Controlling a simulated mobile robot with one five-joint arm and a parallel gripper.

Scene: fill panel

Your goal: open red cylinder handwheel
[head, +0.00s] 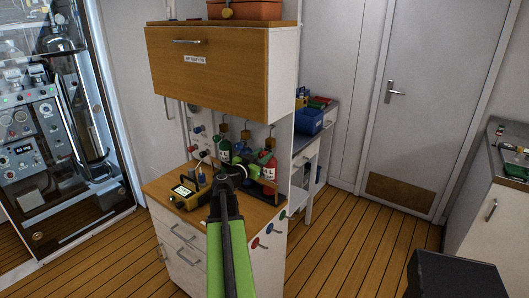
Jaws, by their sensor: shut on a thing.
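The red cylinder (268,168) stands upright at the right end of the wooden-topped cabinet. The jaws and handwheel are small and overlap here, so the exact grip and the wheel's turn cannot be seen.
A yellow instrument (188,194) sits on the counter (160,187) left of my wrist. A wooden overhead cupboard (207,72) hangs above. Coloured knobs (256,243) are on the cabinet's right side. A blue bin (309,121) stands behind.

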